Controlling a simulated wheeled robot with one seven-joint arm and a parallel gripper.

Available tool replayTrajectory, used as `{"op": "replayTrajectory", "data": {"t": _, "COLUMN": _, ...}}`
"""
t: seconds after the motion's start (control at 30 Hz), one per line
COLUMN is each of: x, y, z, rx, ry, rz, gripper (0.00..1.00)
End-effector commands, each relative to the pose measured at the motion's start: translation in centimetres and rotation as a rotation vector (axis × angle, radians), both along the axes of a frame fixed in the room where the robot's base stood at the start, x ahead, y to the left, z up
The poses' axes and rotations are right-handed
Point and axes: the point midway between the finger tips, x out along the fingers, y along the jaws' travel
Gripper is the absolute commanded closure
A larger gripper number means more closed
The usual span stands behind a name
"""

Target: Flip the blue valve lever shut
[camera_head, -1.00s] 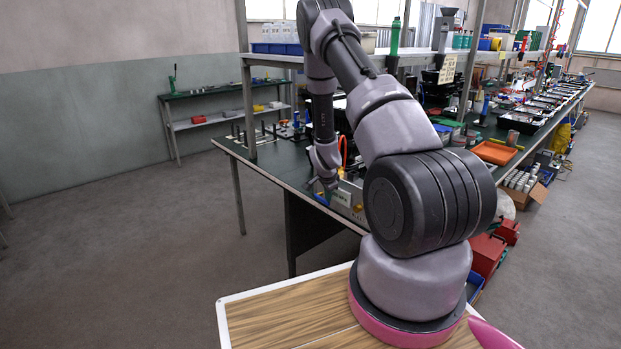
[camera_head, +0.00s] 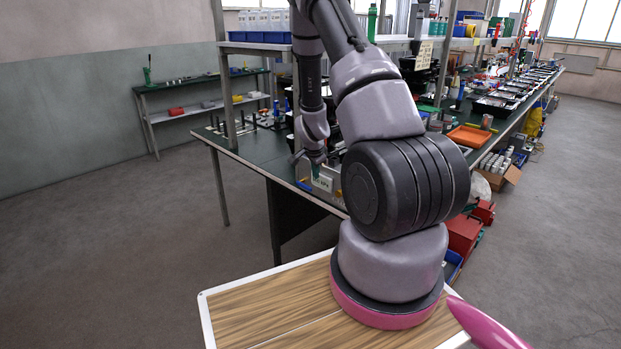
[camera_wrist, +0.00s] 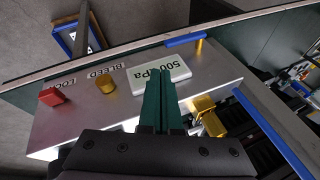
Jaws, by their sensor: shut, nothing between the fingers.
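The blue valve lever (camera_wrist: 185,39) is a short flat bar at the far edge of a grey panel (camera_wrist: 110,115) in the wrist view. One end meets a brass stem (camera_wrist: 200,47). The lever also shows small in the head view (camera_head: 304,185), at the bench's front edge. My gripper (camera_wrist: 160,74) has its teal fingers together and empty. In the wrist view they point at the white 500 kPa label (camera_wrist: 158,72) and overlap part of it. The lever appears beyond the fingertips, slightly right, with a visible gap. In the head view my gripper (camera_head: 316,172) is small beside the panel.
The panel also carries a red knob (camera_wrist: 53,96) marked LOCK, a brass knob (camera_wrist: 106,84) marked BLEED, and a brass fitting (camera_wrist: 208,117) close right of my fingers. A blue bar (camera_wrist: 272,132) runs along the right. An orange tray (camera_head: 468,137) lies farther along the bench.

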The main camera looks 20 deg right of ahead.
Motion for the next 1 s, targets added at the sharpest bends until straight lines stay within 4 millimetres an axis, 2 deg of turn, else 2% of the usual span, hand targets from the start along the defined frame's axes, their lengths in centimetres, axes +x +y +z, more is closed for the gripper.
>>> {"op": "replayTrajectory", "data": {"t": 0.1, "x": -1.8, "y": 0.2, "z": 1.3, "rx": 0.0, "ry": -0.002, "rz": 0.0, "gripper": 1.0}}
{"op": "replayTrajectory", "data": {"t": 0.3, "x": -3.4, "y": 0.4, "z": 2.3, "rx": 0.0, "ry": -0.003, "rz": 0.001, "gripper": 1.0}}
{"op": "replayTrajectory", "data": {"t": 0.87, "x": -3.6, "y": 0.4, "z": 2.5, "rx": -0.001, "ry": -0.004, "rz": 0.002, "gripper": 1.0}}
{"op": "replayTrajectory", "data": {"t": 0.93, "x": -3.5, "y": 0.5, "z": 2.8, "rx": 0.001, "ry": -0.006, "rz": 0.007, "gripper": 1.0}}
{"op": "replayTrajectory", "data": {"t": 1.0, "x": -3.3, "y": 0.9, "z": 4.0, "rx": 0.003, "ry": -0.012, "rz": 0.022, "gripper": 1.0}}
